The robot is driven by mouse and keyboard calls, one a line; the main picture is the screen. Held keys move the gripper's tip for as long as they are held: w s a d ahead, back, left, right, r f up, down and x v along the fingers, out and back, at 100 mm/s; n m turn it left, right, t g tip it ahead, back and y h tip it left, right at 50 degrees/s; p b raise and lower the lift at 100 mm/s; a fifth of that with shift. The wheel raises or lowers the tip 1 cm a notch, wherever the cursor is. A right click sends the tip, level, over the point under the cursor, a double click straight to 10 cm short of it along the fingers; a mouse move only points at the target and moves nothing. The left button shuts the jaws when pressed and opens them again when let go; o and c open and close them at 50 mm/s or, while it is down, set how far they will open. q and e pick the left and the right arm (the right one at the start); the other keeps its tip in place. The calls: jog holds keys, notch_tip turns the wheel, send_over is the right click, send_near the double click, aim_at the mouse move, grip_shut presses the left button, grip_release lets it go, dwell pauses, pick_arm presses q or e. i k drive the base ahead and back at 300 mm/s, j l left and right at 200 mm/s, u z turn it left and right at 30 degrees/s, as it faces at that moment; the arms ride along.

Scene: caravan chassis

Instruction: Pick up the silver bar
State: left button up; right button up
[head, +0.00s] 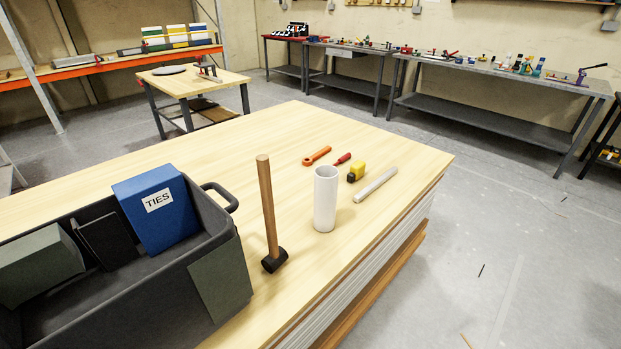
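The silver bar (376,184) lies flat on the wooden worktop (240,135), near its right edge. It is a short, slim, pale grey rod, lying at a slant. It sits just right of the yellow and black tape measure, and nothing covers it. Neither of my grippers is in the head view.
A white cylinder (325,200) stands left of the bar. A yellow tape measure (357,171), red screwdriver (342,159) and orange tool (317,156) lie behind. A mallet (267,210) stands upright beside a dark crate (235,262) holding a blue TIES box (157,212).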

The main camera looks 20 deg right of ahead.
aim_at(361, 195)
jog(key=i+l+u, duration=0.1)
jog(key=l+u, duration=0.75)
jog(key=l, duration=0.25)
jog(key=l+u, duration=0.45)
jog(key=l, duration=0.15)
jog(key=k+l+u, duration=0.15)
jog(key=l+u, duration=0.25)
jog(key=l, duration=0.15)
